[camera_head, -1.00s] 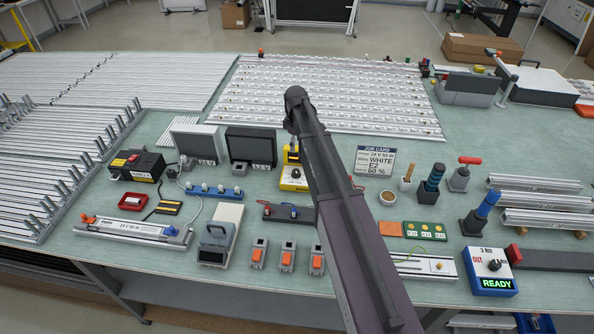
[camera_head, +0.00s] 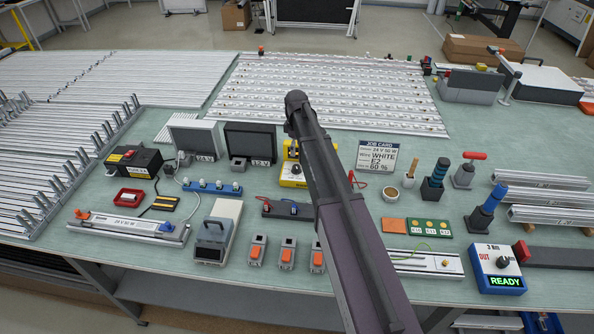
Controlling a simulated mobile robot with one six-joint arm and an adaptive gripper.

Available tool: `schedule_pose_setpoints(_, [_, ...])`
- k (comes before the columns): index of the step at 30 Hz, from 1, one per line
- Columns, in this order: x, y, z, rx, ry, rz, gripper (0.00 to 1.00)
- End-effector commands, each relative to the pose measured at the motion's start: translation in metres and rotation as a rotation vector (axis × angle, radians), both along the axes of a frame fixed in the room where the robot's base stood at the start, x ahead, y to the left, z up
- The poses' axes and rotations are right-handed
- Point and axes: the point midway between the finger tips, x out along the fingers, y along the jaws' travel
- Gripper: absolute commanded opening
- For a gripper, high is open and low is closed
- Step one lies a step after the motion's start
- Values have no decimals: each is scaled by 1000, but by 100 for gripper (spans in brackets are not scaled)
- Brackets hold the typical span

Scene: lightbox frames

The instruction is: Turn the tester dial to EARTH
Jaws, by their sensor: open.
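A yellow box with a dark top part (camera_head: 292,181) stands mid-bench, partly covered by my arm. It may be the tester, but its dial and any EARTH marking are too small to read. A blue box with a black knob (camera_head: 498,268) stands at the front right. It shows "READY" on a green display and the word "OUT" in red by the knob. My dark arm rises from the bottom centre to a joint above the bench. My gripper is not visible; it is out of view or hidden behind the arm.
A job card (camera_head: 377,157) stands right of my arm.

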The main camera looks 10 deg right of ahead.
Motion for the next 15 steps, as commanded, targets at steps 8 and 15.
schedule_pose_setpoints(8, [0,0,-26,0,0,-1,79])
schedule_pose_setpoints(15, [0,-1,-44,0,0,-1,79])
